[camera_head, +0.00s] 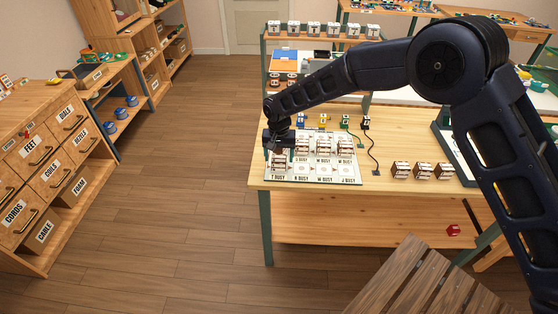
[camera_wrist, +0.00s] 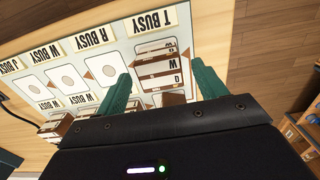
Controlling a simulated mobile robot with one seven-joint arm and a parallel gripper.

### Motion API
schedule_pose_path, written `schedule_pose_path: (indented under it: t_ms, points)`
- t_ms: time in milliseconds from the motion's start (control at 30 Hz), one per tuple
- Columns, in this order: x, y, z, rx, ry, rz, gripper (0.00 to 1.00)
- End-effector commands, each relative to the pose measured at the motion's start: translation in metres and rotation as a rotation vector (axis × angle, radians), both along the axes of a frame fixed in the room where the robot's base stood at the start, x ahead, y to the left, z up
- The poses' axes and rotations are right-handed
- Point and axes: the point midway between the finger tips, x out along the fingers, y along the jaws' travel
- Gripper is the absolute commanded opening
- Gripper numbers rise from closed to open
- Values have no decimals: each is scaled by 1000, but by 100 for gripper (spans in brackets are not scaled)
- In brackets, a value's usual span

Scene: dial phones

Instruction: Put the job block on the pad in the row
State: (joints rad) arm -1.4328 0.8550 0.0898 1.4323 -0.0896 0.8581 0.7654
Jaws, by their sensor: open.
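The white board (camera_head: 350,178) lies at the left end of the bench, with labelled pads in rows and several wooden blocks on it. My gripper (camera_head: 280,152) is over its left side, pointing down. In the wrist view, my open gripper (camera_wrist: 162,86) has green fingers either side of a wooden block with white lettered faces (camera_wrist: 158,68). This block is by the "T BUSY" label (camera_wrist: 150,20); contact with the fingers or the board is unclear. Bare pads (camera_wrist: 67,78) with circles show beside it, along the labelled row. I cannot tell which block is the job block.
Several more wooden blocks (camera_head: 422,171) stand on the bench (camera_head: 310,203) to the right of the board. Small coloured plugs with dark cords (camera_head: 374,155) lie behind and beside the board. A shelf of white boxes (camera_head: 320,30) stands behind. The bench's front edge is close to the board.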

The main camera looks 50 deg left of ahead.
Motion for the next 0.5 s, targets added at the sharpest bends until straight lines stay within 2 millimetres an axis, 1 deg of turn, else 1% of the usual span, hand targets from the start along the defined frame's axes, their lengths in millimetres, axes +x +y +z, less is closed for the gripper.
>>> schedule_pose_path:
  t_ms: [33, 100, 300, 500]
  points:
    - [0, 0, 11, 3, 0, 0, 70]
    - [0, 1, 26, 4, -1, 0, 70]
    - [0, 1, 63, 3, 0, 0, 70]
    - [0, 0, 87, 1, 0, 0, 70]
